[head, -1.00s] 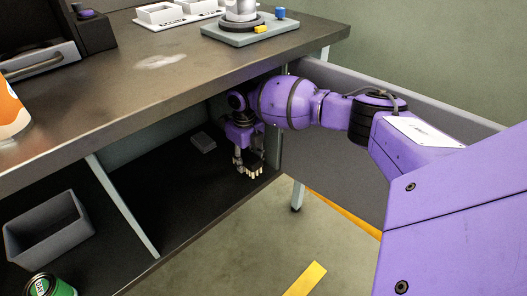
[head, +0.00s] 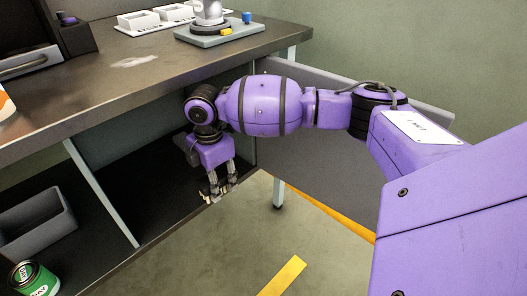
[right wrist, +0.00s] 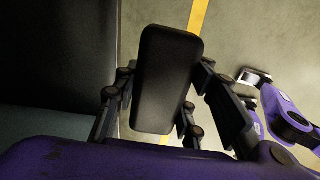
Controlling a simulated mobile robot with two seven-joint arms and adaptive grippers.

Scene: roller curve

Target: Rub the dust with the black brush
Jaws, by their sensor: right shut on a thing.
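My right gripper (head: 218,188) is shut on the black brush, in front of the opening under the tabletop and over the lower shelf's front edge. In the right wrist view the dark, rounded brush back (right wrist: 168,80) sits between the fingers of my right gripper (right wrist: 160,105). In the head view the brush is mostly hidden; only small pale tips show near the fingers. The dust (head: 135,61) is a pale smear on the dark tabletop, apart from the brush and higher up. My left gripper does not show clearly in either view.
The workbench tabletop (head: 160,90) overhangs the lower shelf (head: 165,205). A grey bin (head: 38,225) and a green can (head: 35,280) are at lower left. A base plate (head: 218,37) with a device and white trays (head: 140,20) stand at the back. A grey panel (head: 330,165) lies behind my arm.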

